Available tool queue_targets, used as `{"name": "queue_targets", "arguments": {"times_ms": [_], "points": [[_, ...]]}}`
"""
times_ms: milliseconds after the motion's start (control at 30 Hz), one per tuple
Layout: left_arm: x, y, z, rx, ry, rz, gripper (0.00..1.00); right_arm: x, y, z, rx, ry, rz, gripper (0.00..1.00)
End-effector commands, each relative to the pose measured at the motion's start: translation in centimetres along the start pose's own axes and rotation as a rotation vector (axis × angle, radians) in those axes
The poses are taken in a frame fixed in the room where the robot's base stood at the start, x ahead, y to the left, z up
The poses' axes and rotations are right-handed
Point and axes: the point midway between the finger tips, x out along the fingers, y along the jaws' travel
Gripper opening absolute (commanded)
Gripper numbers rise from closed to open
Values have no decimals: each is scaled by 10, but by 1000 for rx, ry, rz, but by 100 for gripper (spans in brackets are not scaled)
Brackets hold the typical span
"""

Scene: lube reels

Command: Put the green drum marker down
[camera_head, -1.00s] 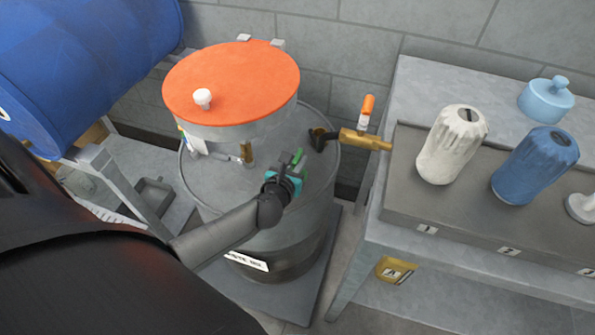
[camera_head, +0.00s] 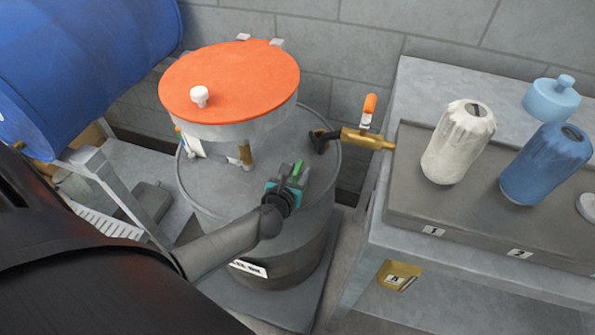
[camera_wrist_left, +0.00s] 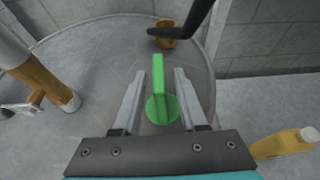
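The green drum marker (camera_wrist_left: 163,107) has a round base and a thin upright tab. In the left wrist view it stands between my left gripper's fingers (camera_wrist_left: 159,74), with a gap visible on each side. In the head view only a green strip of the marker (camera_head: 298,168) shows at my left gripper (camera_head: 291,177). This gripper is low over the grey top of the waste drum (camera_head: 217,177). The marker's base appears to be on or very near the drum top. My right gripper is out of view.
An orange-lidded container (camera_head: 230,83) stands over the drum's back left. A brass valve (camera_head: 365,138) with an orange handle is at the drum's right.

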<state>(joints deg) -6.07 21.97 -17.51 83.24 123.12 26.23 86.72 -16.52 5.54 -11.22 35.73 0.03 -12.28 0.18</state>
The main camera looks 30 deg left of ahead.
Motion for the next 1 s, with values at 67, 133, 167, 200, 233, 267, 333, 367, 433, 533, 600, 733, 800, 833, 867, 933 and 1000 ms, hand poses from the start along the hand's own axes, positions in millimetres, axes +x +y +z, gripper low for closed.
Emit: {"name": "queue_targets", "arguments": {"times_ms": [67, 133, 167, 200, 233, 267, 333, 367, 433, 533, 600, 733, 800, 833, 867, 933, 1000], "points": [[0, 0, 0, 0, 0, 0, 44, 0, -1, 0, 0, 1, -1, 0], [0, 0, 0, 0, 0, 0, 44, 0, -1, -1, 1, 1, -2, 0], [0, 0, 0, 0, 0, 0, 44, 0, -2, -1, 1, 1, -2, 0], [0, 0, 0, 0, 0, 0, 44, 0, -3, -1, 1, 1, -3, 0], [0, 0, 0, 0, 0, 0, 44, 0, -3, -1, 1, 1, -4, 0], [0, 0, 1, 0, 0, 0, 44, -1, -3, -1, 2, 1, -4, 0], [-2, 0, 4, 0, 0, 0, 44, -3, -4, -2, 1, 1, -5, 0], [-3, 0, 5, 0, 0, -1, 44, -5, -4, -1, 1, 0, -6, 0], [-11, -1, 4, -1, 2, -2, 44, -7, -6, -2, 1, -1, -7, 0], [-26, 0, 4, 0, 3, -1, 44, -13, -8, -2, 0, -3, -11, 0], [-39, 0, 4, -1, 3, 0, 44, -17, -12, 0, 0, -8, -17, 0], [-63, 0, 4, -2, 3, 0, 44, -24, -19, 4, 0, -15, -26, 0], [-75, 0, 4, -2, 3, 0, 44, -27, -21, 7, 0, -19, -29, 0], [-80, 0, 4, -2, 3, 0, 44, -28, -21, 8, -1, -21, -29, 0], [-85, 0, 3, -2, 3, 0, 44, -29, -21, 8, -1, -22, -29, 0], [-95, 0, 4, -1, 2, 0, 44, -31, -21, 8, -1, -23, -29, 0], [-104, 0, 3, -2, 3, 0, 44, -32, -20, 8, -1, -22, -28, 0]]}}
